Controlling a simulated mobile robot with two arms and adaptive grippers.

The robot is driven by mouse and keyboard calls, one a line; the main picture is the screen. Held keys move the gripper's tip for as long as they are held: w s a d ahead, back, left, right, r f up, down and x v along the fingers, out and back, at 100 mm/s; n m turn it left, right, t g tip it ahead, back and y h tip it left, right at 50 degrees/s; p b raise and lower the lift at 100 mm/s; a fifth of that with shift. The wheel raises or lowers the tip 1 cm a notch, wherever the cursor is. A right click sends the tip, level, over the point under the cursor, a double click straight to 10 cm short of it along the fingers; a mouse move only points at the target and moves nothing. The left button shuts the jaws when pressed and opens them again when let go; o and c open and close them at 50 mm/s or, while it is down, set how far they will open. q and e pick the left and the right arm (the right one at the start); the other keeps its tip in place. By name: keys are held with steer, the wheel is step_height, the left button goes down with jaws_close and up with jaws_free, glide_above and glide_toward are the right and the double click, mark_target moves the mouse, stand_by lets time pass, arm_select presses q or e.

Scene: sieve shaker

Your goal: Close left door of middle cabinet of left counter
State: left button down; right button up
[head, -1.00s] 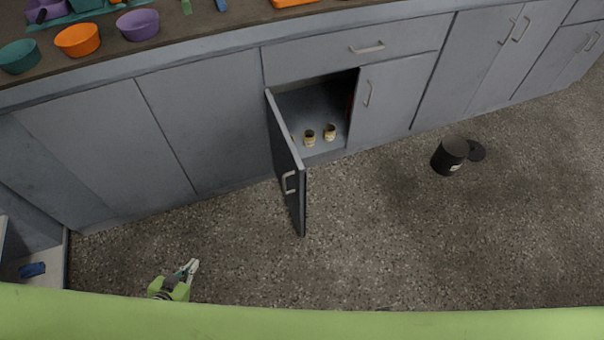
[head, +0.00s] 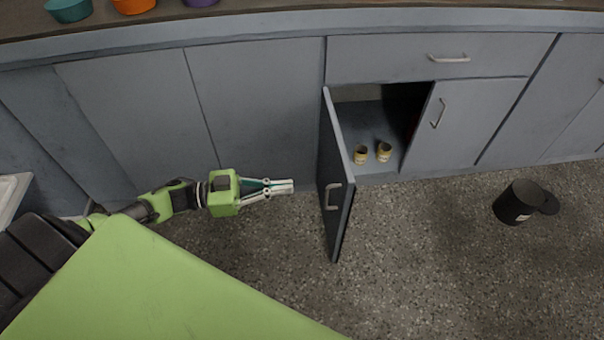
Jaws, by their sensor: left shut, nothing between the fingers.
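The left door (head: 334,170) of the middle cabinet stands wide open, swung out from its left hinge toward me. Its handle (head: 331,197) shows near the free edge. The cabinet's right door (head: 463,120) is shut. My left gripper (head: 290,187) is shut and empty. It is just left of the open door, on the door's outer side, with a gap between fingertips and door. The fingers point right, toward the door. My right gripper is not in view.
Two small yellowish jars (head: 361,154) (head: 384,151) stand inside the cabinet near its front. A dark cylinder (head: 520,202) stands on the floor at the right. A drawer (head: 425,57) above the cabinet is shut. The floor in front of the door is clear.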

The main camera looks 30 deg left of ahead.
arm_select(q)
steer(key=b, duration=0.1)
glide_toward(345, 180)
steer(key=x, duration=0.4)
steer(key=shift+x, duration=1)
steer(key=shift+w+d, duration=0.3)
steer(key=shift+d, duration=0.1)
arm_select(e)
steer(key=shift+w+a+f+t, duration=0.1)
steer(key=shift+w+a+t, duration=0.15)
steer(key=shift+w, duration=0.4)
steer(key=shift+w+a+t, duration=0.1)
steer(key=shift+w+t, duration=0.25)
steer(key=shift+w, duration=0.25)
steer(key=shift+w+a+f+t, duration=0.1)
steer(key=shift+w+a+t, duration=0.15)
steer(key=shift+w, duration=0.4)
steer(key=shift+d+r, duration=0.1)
